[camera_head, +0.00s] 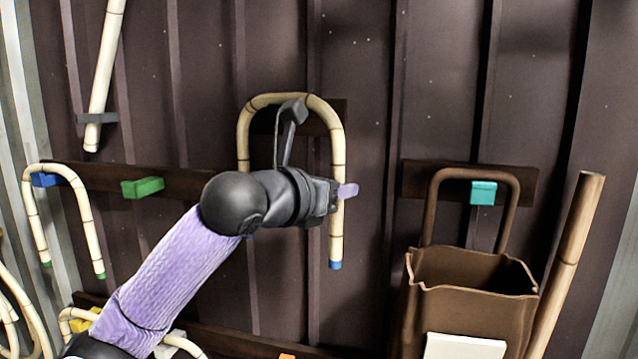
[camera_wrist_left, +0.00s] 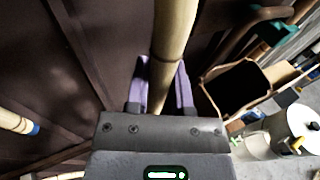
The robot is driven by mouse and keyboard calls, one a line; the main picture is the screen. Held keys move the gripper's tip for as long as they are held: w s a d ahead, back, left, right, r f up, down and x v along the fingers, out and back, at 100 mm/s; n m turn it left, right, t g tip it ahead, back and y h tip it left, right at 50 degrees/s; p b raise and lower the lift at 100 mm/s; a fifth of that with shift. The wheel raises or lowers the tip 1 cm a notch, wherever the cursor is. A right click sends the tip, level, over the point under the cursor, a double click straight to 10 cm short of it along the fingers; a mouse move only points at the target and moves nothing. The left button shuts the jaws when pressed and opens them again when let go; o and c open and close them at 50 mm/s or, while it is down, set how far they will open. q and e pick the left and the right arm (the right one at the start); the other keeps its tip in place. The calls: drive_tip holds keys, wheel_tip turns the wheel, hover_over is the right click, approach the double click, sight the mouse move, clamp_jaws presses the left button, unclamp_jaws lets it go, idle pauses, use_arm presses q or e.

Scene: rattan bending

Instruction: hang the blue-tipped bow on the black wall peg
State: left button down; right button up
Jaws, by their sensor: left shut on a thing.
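The blue-tipped bow (camera_head: 337,215) is a pale cane bent into an upside-down U. It is upright in front of the wall, its arch across a dark wooden board (camera_head: 337,110). My left gripper (camera_head: 344,191) is shut on its right leg, above that leg's blue tip. In the left wrist view, the bow (camera_wrist_left: 174,40) runs between the purple fingers of the gripper (camera_wrist_left: 165,88), and the other leg's blue tip shows at left. My wrist covers part of the left leg. I cannot make out the black peg; my wrist parts hide the board's middle. The right gripper is out of view.
A green-tipped bow (camera_head: 85,220) hangs at a blue peg (camera_head: 46,180) on the left, near a green peg (camera_head: 142,187). At right, a brown bag (camera_head: 470,271) hangs below a teal peg (camera_head: 483,192), beside a leaning pole (camera_head: 568,255). Bare wall separates bow and bag.

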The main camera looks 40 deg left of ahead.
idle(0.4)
use_arm(q)
drive_tip(key=shift+c, duration=2)
unclamp_jaws()
drive_tip(key=s+b, duration=0.8)
drive_tip(key=s, duration=0.2)
drive_tip(key=shift+r, duration=0.45)
drive_tip(key=shift+a, duration=0.15)
drive_tip(key=shift+s, duration=0.15)
